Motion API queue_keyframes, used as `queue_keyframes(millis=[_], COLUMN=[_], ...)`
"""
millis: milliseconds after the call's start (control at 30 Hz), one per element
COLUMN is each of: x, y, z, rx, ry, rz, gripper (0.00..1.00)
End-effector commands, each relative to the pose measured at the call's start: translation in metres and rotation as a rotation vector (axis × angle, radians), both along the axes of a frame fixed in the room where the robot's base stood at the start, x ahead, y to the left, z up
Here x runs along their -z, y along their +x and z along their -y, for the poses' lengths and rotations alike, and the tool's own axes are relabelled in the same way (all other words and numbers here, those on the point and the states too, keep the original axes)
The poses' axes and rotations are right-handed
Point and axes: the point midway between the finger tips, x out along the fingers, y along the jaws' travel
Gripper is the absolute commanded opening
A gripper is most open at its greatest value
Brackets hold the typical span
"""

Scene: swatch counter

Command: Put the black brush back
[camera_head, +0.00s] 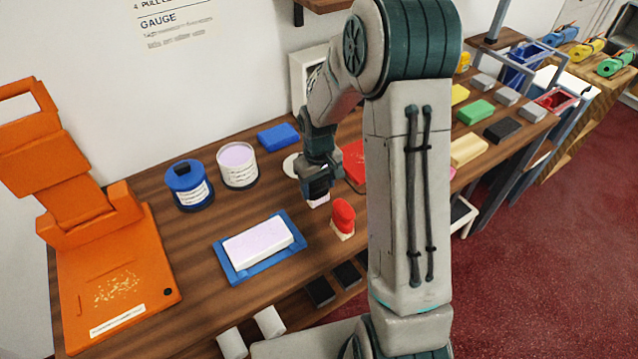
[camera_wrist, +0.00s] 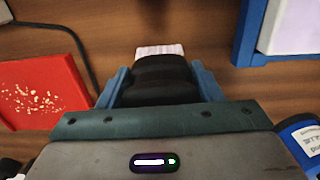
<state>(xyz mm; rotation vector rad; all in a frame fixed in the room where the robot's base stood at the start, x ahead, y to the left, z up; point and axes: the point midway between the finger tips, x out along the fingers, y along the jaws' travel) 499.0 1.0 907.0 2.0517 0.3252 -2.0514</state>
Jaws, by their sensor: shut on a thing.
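My gripper (camera_head: 317,190) is over the middle of the wooden counter, behind the red-handled brush (camera_head: 342,215). In the wrist view my gripper (camera_wrist: 158,85) is shut on the black brush (camera_wrist: 160,72), with one blue finger on each side of its handle. The brush's pale lilac bristles (camera_wrist: 160,50) point away from the wrist camera. In the head view those bristles (camera_head: 319,201) show just below my fingers, and the handle is mostly hidden by the gripper. I cannot tell whether the bristles touch the counter.
A blue tray (camera_head: 230,271) with a pale block is left of my gripper. A red tray (camera_head: 355,155) lies behind, partly hidden by my arm. A lilac-topped can (camera_head: 238,165), a blue can (camera_head: 188,185) and an orange device (camera_head: 115,270) stand further left.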

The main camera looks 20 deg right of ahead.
Motion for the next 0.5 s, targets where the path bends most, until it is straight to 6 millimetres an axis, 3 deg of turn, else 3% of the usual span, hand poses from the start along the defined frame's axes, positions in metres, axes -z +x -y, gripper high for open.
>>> queue_keyframes(millis=[67,100,167,500], x=[0.0038,0.0039,0.0027,0.0004], y=[0.0,0.0,0.0,0.0001], z=[0.0,0.0,0.0,0.0002], rx=[0.0,0.0,0.0,0.0], ry=[0.0,0.0,0.0,0.0], rz=[0.0,0.0,0.0,0.0], gripper=[0.38,0.62,0.79,0.81])
